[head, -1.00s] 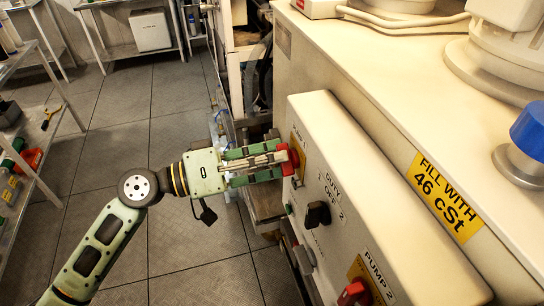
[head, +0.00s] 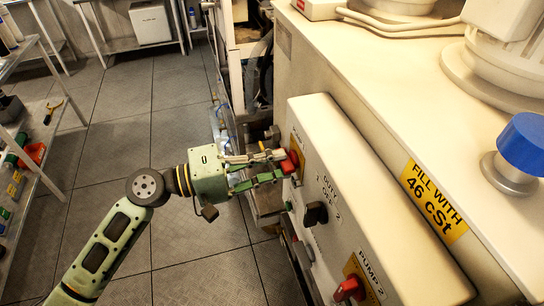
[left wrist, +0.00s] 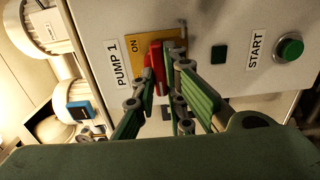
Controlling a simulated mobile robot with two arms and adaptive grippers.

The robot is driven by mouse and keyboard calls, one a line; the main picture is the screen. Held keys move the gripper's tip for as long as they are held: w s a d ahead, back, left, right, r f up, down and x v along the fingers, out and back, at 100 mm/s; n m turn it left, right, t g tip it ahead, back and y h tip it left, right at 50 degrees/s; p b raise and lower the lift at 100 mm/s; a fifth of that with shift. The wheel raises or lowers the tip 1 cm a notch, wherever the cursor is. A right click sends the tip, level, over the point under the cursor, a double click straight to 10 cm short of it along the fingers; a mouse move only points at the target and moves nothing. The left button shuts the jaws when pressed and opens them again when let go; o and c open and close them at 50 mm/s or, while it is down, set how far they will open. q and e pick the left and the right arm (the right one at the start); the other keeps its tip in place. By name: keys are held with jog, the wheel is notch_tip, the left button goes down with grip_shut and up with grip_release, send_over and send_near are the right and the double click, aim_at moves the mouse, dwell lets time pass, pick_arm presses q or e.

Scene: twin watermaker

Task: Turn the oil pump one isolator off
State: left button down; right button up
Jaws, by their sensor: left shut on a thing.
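The oil pump one isolator is a red rotary handle (head: 289,163) on a yellow plate at the far end of the cream control panel (head: 335,190). In the left wrist view the red handle (left wrist: 157,67) sits beside the "PUMP 1" label, with "ON" readable on its yellow plate (left wrist: 146,45). My left gripper (head: 283,167) is shut on the red handle, its green fingers on either side of it. The fingers hide part of the handle and plate. My right gripper is in neither view.
A black duty selector (head: 315,213) and the red Pump 2 handle (head: 349,289) are nearer on the same panel. A green start button (left wrist: 290,48) shows in the left wrist view. A shelf rack (head: 35,125) stands at left; the floor between is clear.

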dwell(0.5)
pick_arm(q)
jog(key=c, duration=1.8)
grip_release()
